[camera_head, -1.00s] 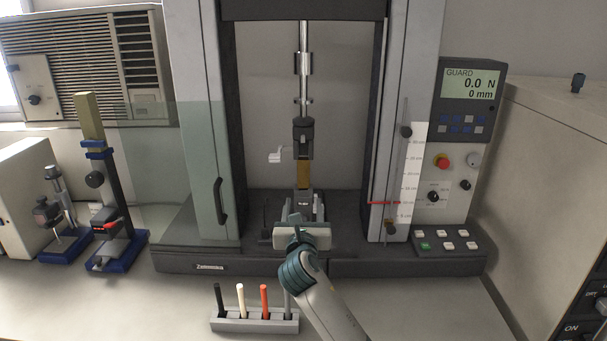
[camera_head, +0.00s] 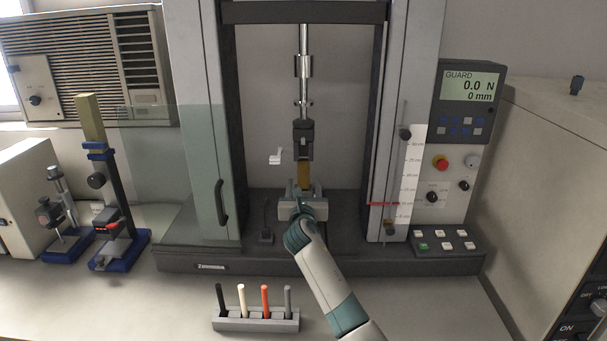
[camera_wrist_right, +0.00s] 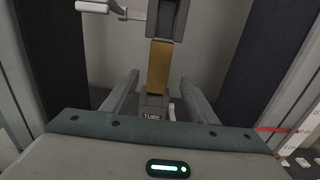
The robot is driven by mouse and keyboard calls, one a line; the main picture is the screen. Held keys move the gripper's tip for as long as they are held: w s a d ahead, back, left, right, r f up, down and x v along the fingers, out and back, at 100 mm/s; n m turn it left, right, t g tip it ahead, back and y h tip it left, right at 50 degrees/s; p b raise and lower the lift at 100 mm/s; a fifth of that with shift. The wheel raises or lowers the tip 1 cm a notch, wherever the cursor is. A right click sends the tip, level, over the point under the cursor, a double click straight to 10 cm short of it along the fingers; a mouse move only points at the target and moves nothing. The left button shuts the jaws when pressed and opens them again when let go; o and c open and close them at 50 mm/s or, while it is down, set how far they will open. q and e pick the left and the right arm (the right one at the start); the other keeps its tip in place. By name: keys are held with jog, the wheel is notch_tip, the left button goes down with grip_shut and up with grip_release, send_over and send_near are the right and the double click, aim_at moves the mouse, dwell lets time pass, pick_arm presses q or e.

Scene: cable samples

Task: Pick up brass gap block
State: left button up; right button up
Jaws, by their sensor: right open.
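The brass gap block (camera_head: 303,175) stands upright between the upper black clamp (camera_head: 303,138) and a lower grey clamp in the test machine. In the right wrist view the brass gap block (camera_wrist_right: 159,66) is straight ahead, above a lower clamp (camera_wrist_right: 152,108) with a label. My right gripper (camera_head: 303,189) is open and inside the machine's opening, low in front of the block. In the right wrist view its two fingers (camera_wrist_right: 158,82) point forward, one to each side of the block's line, with nothing held. The gripper's body hides most of the lower clamp in the head view. My left gripper is out of view.
Grey columns flank the opening, and a clear guard door (camera_head: 200,170) stands open at left. A small white lever (camera_head: 276,156) juts out left of the upper clamp. A rack (camera_head: 255,319) with several coloured rods sits on the bench in front. A control panel (camera_head: 468,150) is at right.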

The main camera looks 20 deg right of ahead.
aim_at(303, 173)
jog(key=shift+w+r, duration=0.1)
dwell(0.3)
jog(key=shift+w+d+r+p, duration=0.25)
jog(key=shift+w+r+p, duration=0.15)
jog(key=shift+w, duration=0.15)
jog(key=x, duration=0.2)
jog(key=shift+w+r, duration=0.2)
jog(key=shift+w, duration=0.15)
jog(key=shift+w+d, duration=0.25)
jog(key=shift+w, duration=0.35)
grip_shut()
